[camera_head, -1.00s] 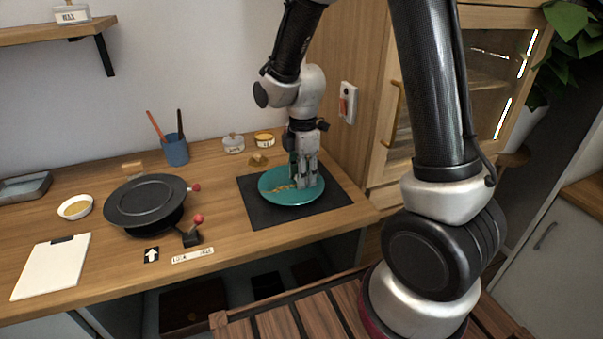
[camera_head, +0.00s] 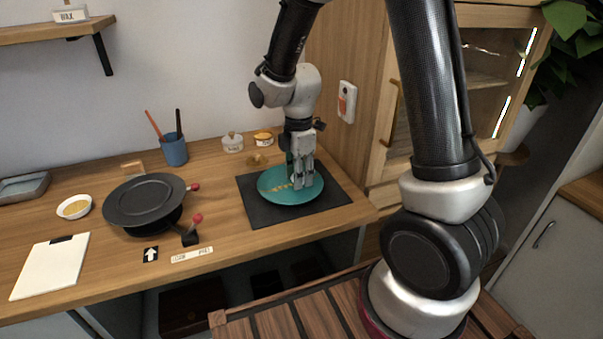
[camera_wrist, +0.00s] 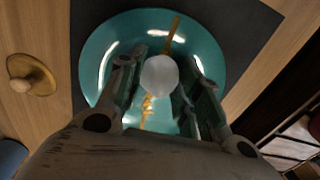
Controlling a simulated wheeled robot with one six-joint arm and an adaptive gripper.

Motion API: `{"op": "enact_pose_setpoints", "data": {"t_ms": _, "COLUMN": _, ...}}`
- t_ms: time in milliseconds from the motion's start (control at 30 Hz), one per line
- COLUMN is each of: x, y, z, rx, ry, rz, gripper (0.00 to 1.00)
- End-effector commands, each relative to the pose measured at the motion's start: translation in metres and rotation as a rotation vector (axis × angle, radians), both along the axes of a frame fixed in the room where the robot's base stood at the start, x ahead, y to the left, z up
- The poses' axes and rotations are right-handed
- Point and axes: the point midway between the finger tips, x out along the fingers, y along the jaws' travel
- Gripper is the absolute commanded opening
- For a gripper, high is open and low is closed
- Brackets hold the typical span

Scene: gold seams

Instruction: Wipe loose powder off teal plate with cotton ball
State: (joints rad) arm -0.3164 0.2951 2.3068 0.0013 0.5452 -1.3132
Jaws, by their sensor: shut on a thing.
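The teal plate (camera_head: 282,201) lies on a dark mat (camera_head: 262,215) on the wooden counter. Gold-coloured powder (camera_head: 280,187) lies in a streak across the plate; in the wrist view a gold line (camera_wrist: 172,32) runs from the upper rim down past the middle. My gripper (camera_head: 303,184) points down over the right part of the plate. In the wrist view my gripper (camera_wrist: 155,85) is shut on a white cotton ball (camera_wrist: 160,76), held at the plate. The fingers and ball hide part of the powder. I cannot tell whether the ball touches the plate.
A black round turntable (camera_head: 145,200) with red-knobbed levers stands left of the mat. Small lidded pots (camera_head: 232,143) stand behind. A cabinet borders the right side.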

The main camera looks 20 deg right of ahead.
Motion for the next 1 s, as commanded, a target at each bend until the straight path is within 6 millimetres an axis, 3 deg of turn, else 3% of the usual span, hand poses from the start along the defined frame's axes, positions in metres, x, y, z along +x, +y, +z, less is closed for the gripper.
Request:
{"op": "enact_pose_setpoints", "data": {"t_ms": 600, "x": -0.006, "y": 0.027, "z": 0.0, "rx": 0.001, "ry": -0.001, "rz": 0.002, "gripper": 0.15}}
{"op": "enact_pose_setpoints", "data": {"t_ms": 1000, "x": 0.004, "y": 0.044, "z": 0.001, "rx": 0.001, "ry": -0.002, "rz": 0.002, "gripper": 0.15}}
